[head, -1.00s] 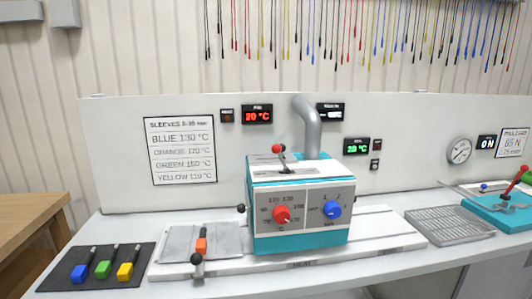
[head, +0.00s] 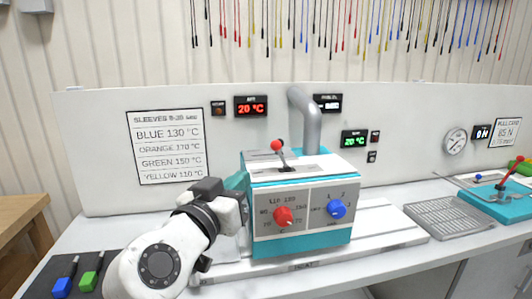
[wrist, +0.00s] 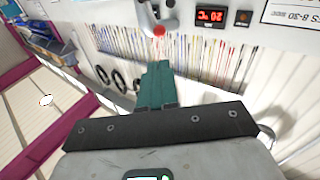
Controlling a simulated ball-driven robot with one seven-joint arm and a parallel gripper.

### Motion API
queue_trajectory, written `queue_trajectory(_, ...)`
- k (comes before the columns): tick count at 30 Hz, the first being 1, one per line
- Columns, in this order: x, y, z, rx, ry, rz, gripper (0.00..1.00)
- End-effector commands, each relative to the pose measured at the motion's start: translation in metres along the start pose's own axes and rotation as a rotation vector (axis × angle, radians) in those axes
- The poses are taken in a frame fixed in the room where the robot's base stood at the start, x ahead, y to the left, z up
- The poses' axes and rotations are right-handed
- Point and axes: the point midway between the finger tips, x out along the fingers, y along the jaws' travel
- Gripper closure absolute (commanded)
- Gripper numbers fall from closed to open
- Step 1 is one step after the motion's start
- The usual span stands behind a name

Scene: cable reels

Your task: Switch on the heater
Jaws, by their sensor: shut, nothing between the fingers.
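The heater (head: 300,232) is a white and teal box on the bench in the head view. Its grey front has a red temperature knob (head: 283,216) on the left and a blue knob (head: 337,209) on the right, with small numbers around each. The blue knob's exact setting is too small to tell. A red-tipped lever (head: 278,146) stands on top. My gripper (head: 236,181) is at the heater's left side, its teal fingers partly hidden by my wrist. In the wrist view the fingers (wrist: 155,82) are shut and empty, with a red ball (wrist: 158,31) beyond them.
A red display (head: 251,106) reads 20 °C and a green display (head: 354,139) reads 20 °C. A grey pipe (head: 307,125) rises behind the heater. A metal mesh tray (head: 442,218) lies at right. Blue (head: 61,287) and green (head: 89,280) tools lie at front left.

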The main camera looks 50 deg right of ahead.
Motion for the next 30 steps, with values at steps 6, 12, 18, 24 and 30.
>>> queue_trajectory(6, 0.000, 0.000, -0.001, 0.001, 0.002, 0.001, 1.00)
queue_trajectory(12, 0.004, 0.000, -0.001, 0.000, 0.001, 0.002, 1.00)
queue_trajectory(18, 0.031, 0.001, -0.002, -0.001, -0.001, 0.005, 1.00)
queue_trajectory(24, 0.071, 0.001, -0.003, -0.002, 0.000, 0.005, 1.00)
queue_trajectory(30, 0.108, 0.001, -0.003, -0.001, -0.001, 0.005, 1.00)
